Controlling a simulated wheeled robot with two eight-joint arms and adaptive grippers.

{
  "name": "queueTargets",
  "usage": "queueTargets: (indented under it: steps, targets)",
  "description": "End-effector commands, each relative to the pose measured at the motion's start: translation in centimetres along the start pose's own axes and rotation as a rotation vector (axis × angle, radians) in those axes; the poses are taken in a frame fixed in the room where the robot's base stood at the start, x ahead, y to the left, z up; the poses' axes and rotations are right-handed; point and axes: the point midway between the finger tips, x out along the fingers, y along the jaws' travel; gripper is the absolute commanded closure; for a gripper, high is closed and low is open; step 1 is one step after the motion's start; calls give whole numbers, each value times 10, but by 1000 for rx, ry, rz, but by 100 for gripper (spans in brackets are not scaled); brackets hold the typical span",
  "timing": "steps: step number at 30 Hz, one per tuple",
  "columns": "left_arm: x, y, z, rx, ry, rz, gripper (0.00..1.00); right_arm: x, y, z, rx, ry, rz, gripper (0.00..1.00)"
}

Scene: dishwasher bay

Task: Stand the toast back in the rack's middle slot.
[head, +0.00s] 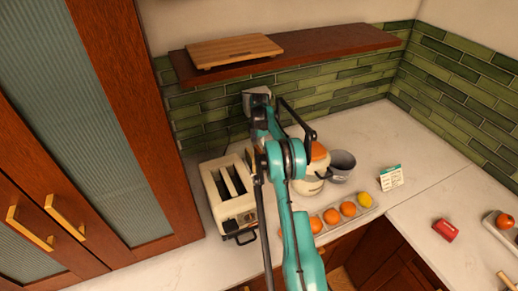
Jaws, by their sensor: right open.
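My right arm rises from the bottom middle of the head view, across the counter. Its dark gripper (258,102) is at the far end, near the green tiled wall behind the toaster. It is open, with nothing seen between its fingers, though the fingers are small and hard to make out. I cannot make out the toast or the toast rack; my arm covers part of the counter. My left gripper is not in view.
A cream toaster (212,188) stands left of my arm. A shelf (345,41) overhangs; a red box (445,230) lies right.

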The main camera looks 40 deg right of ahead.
Motion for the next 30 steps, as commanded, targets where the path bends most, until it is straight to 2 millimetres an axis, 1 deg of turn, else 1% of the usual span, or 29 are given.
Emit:
queueTargets:
  steps: [2, 5, 12, 15, 18, 30]
  targets:
    - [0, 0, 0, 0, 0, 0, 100, -2, 0, 0, 0, 0, 0, 0]
    - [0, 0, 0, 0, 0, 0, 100, -11, 0, 0, 0, 0, 0, 0]
    - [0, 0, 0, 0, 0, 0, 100, -51, 0, 0, 0, 0, 0, 0]
    - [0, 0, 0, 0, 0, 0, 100, -64, 0, 0, 0, 0, 0, 0]
    - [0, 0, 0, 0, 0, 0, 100, -72, 0, 0, 0, 0, 0, 0]
    - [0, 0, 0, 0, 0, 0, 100, -75, 0, 0, 0, 0, 0, 0]
